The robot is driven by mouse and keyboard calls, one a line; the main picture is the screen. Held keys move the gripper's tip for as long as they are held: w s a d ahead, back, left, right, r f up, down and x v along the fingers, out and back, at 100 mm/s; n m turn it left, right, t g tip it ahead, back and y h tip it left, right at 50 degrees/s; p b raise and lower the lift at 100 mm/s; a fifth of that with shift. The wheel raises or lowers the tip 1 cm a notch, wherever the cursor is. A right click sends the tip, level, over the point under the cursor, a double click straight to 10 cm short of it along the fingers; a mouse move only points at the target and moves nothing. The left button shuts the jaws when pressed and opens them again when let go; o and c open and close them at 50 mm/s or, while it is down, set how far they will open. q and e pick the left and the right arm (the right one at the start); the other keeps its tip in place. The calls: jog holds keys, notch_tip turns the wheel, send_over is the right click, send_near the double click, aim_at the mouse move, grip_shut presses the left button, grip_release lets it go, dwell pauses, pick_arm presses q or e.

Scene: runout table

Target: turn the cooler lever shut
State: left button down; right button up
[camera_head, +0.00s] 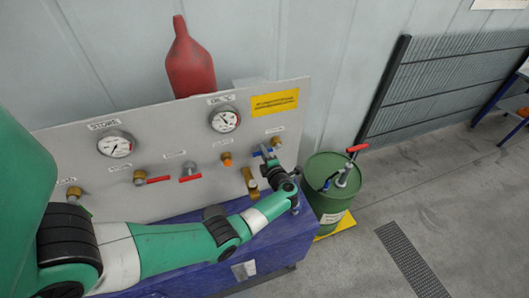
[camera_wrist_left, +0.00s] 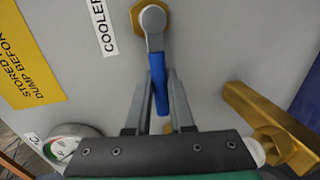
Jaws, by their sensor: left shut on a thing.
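The cooler lever (camera_wrist_left: 158,80) has a blue grip on a grey metal arm, which joins a brass fitting (camera_wrist_left: 153,18) on the grey panel beside a label reading COOLER (camera_wrist_left: 103,22). In the head view the fitting (camera_head: 276,142) is at the panel's right end. My left gripper (camera_wrist_left: 158,104) is shut on the blue grip, one finger on each side. In the head view my left gripper (camera_head: 266,157) is at the panel, partly covering the lever. My right gripper is in neither view.
Two gauges (camera_head: 115,144) (camera_head: 224,119), red-handled valves (camera_head: 159,179) and a brass spout (camera_head: 251,183) are on the panel. A red can (camera_head: 189,65) stands behind it. A green drum (camera_head: 325,180) with a red-handled pump stands at right. Open floor lies beyond.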

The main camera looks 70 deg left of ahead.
pick_arm(q)
jog(key=c, duration=0.8)
grip_release()
jog(key=shift+r, duration=0.1)
jog(key=d, duration=0.3)
jog(key=d+r, duration=0.1)
jog(key=d, duration=0.3)
jog(key=d+r, duration=0.1)
jog(key=d, duration=0.3)
jog(key=shift+w+d+r, duration=0.1)
jog(key=shift+w+d, duration=0.1)
jog(key=shift+w, duration=0.05)
